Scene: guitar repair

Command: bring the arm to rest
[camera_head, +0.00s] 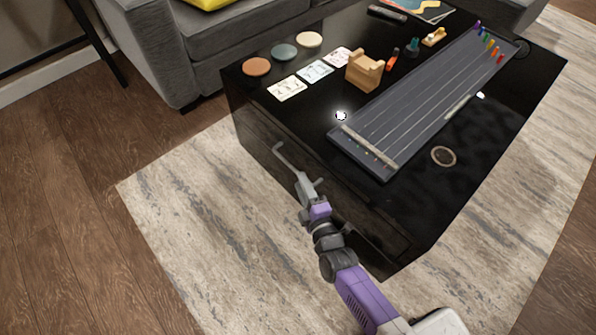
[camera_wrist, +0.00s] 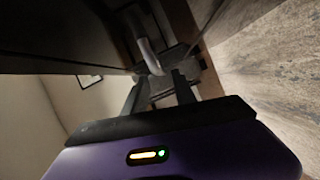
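My gripper (camera_head: 308,186) is low beside the black coffee table's front face, at the end of my purple and grey arm. In the wrist view its two dark fingers (camera_wrist: 159,80) stand apart, with a gap between them. A pale grey bar, which looks like a handle (camera_head: 283,153), runs along the table front just beyond the gripper. It also shows in the wrist view (camera_wrist: 148,55), near or between the fingertips. I cannot tell whether the fingers touch it. No held object shows.
The black coffee table (camera_head: 473,156) carries a long grey stringed board (camera_head: 415,100), a wooden block holder (camera_head: 364,70), cards (camera_head: 286,88), coasters (camera_head: 256,66) and a ring (camera_head: 443,156). A grey sofa (camera_head: 225,50) stands behind. The rug (camera_head: 190,210) left of the table is clear.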

